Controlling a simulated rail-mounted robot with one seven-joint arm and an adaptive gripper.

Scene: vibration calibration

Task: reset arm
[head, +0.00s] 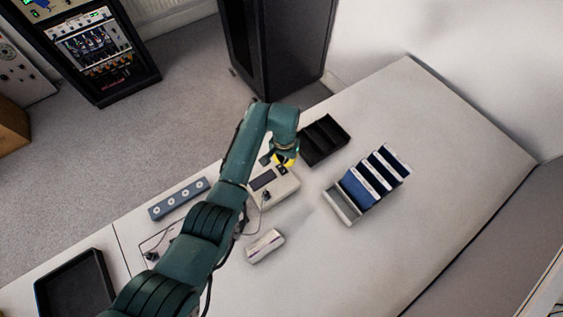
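My green arm reaches up from the bottom of the head view over the white table (440,190). It bends at the top, and its wrist with a yellow band points down. My gripper (281,168) is small and partly hidden beneath the wrist, above a light grey instrument (283,190) with a dark screen. I cannot tell whether its fingers are open or shut. No held object can be made out.
A black divided tray (325,138) stands just right of the wrist. A grey rack (343,207) holds several blue cases. A small pale box (264,246), a blue-grey strip with round sockets (179,198) and a black tray (75,287) lie nearby. The table's right side is clear.

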